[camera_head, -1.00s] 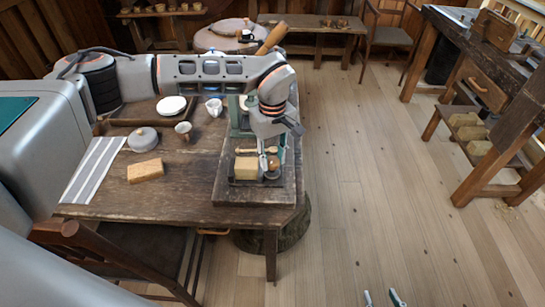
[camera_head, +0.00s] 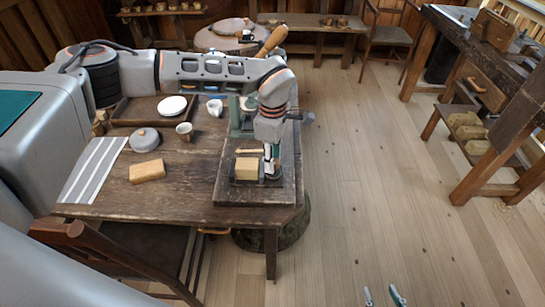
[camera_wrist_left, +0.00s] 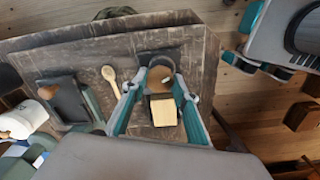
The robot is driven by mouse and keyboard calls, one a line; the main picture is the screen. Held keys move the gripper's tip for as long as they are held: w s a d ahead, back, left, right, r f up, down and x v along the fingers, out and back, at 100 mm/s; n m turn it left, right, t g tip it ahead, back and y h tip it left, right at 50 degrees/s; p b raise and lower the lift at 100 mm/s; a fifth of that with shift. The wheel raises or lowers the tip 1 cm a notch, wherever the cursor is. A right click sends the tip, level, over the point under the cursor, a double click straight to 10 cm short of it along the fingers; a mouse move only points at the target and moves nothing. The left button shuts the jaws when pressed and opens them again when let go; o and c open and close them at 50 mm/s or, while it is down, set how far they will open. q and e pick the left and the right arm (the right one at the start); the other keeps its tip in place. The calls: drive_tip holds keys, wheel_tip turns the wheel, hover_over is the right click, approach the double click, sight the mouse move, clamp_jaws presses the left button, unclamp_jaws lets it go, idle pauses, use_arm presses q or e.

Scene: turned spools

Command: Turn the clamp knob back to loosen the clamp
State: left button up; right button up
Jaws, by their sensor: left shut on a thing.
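The clamp knob (camera_wrist_left: 160,75) is a round brown wooden knob, seen from above in the left wrist view. It lies between the two teal fingertips of my left gripper (camera_wrist_left: 163,76), which is shut on it. In the head view my left gripper (camera_head: 270,166) points down over the board and mostly hides the knob. The clamp's dark metal part (camera_wrist_left: 150,57) curves behind the knob. A pale yellow wooden block (camera_wrist_left: 163,111) sits right beside the knob; it also shows in the head view (camera_head: 246,169). My right gripper (camera_head: 384,297) is open and empty at the bottom edge, over the floor.
The dark board (camera_head: 228,192) lies on the wooden table (camera_head: 180,205). A wooden spoon (camera_wrist_left: 110,76) lies beside the clamp. A green upright device (camera_head: 236,118) stands behind.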

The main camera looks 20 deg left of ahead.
use_arm(q)
drive_tip(key=n, duration=0.5)
drive_tip(key=shift+n, duration=0.3)
drive_tip(key=n, duration=0.5)
drive_tip(key=shift+n, duration=0.4)
drive_tip(key=o, duration=0.8)
wheel_tip(320, 180, up, 12)
idle(0.6)
